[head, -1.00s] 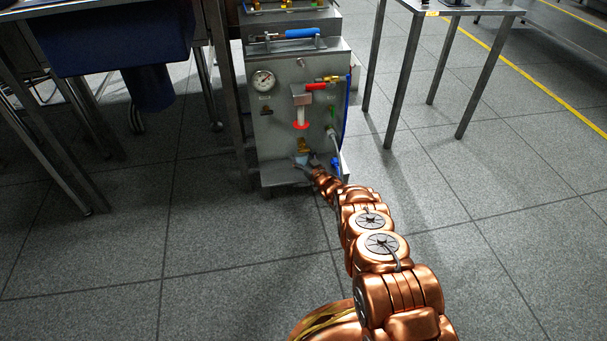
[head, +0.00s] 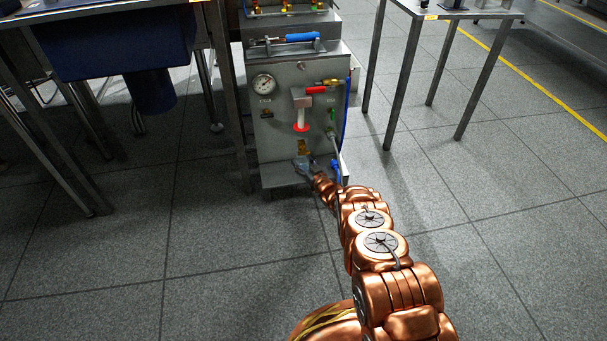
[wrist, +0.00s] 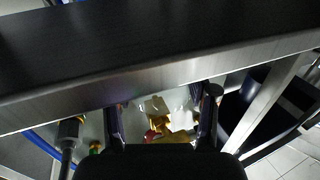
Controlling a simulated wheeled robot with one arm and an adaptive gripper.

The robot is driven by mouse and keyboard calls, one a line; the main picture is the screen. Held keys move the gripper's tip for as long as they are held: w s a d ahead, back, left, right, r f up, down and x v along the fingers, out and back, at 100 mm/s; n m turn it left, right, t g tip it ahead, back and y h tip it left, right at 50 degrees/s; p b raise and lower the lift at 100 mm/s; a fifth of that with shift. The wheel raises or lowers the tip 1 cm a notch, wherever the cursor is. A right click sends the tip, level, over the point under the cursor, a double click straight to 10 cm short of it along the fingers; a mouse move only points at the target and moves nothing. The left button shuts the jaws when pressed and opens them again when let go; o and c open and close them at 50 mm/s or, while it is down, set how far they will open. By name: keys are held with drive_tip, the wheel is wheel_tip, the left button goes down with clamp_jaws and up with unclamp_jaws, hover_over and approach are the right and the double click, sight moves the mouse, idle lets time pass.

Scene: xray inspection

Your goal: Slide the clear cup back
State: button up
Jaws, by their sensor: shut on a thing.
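The test unit (head: 280,130) is a grey metal box with a gauge, a red-ringed white tube and a brass valve (head: 304,148) low on its front. My gripper (head: 302,164) is at the foot of this front panel, just below the brass valve. In the wrist view my gripper (wrist: 160,122) has its two dark fingers apart, one on each side of a pale, see-through patch with brass behind it. That patch fits the clear cup (wrist: 182,118), held between the fingers. The cup's outline is hard to make out, and in the head view my gripper hides it.
A broad metal ledge (wrist: 150,60) crosses the wrist view close above my fingers. A blue hose (head: 345,110) runs down the unit's right side. Table legs (head: 405,80) stand to the right, and a blue bin (head: 110,40) hangs at left.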

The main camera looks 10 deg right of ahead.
sight(304, 166)
drive_tip(key=shift+s+p, duration=0.9)
drive_tip(key=shift+s, duration=0.5)
drive_tip(key=o, duration=1)
drive_tip(key=shift+s, duration=0.1)
drive_tip(key=shift+p+v, duration=0.8)
drive_tip(key=shift+v, duration=0.55)
drive_tip(key=p+v, duration=0.3)
drive_tip(key=v, duration=0.6)
idle(0.7)
